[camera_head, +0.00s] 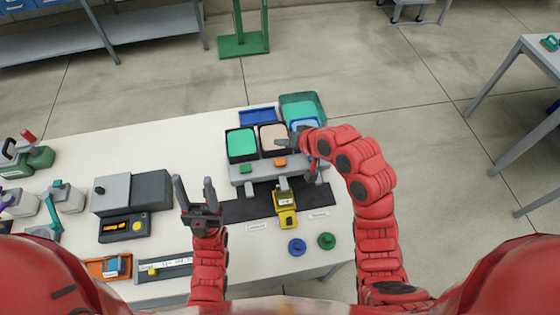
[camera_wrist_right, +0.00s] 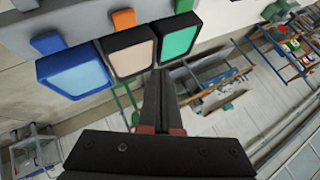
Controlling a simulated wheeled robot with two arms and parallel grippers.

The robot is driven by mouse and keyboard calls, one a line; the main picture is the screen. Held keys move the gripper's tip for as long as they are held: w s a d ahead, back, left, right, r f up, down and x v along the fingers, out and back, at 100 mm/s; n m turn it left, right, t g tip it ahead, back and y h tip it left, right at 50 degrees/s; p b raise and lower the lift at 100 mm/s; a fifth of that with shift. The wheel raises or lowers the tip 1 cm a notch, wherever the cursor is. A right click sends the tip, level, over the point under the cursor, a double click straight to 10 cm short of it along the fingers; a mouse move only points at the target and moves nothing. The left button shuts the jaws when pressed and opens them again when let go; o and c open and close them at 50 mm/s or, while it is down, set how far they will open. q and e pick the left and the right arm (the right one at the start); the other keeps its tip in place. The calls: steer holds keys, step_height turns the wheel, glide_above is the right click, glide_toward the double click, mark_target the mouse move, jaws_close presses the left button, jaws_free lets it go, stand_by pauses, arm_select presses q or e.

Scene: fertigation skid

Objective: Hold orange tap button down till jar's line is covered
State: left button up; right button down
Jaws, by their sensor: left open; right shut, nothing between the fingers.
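The orange tap button (camera_head: 280,162) sits on the grey tap bar, in front of the beige-topped tank (camera_head: 272,137). It also shows in the right wrist view (camera_wrist_right: 123,20). A yellow container (camera_head: 287,220), seemingly the jar, stands below the middle spout; its line and fill level are too small to tell. My right gripper (camera_head: 284,143) is shut and empty, over the tank tops behind the button and apart from it; its shut fingers show in the right wrist view (camera_wrist_right: 160,78). My left gripper (camera_head: 196,190) is open and empty, over the table left of the dark mat.
A green button (camera_head: 245,169) is left of the orange one; a blue button (camera_wrist_right: 47,43) shows in the wrist view. Blue (camera_head: 297,247) and green (camera_head: 326,241) discs lie in front. A grey box (camera_head: 112,193) and black device (camera_head: 124,228) stand left.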

steer(key=b, duration=0.4)
glide_toward(277, 160)
steer(key=w+a+f, duration=0.2)
steer(key=w+a, duration=0.1)
steer(key=shift+w+a+f, duration=0.1)
steer(key=shift+a+f, duration=0.2)
steer(key=shift+f, duration=0.05)
stand_by(0.9)
stand_by(0.4)
steer(key=shift+f+b, duration=0.35)
steer(key=shift+f, duration=0.05)
steer(key=shift+f+b, duration=0.4)
steer(key=shift+f, duration=0.2)
stand_by(4.3)
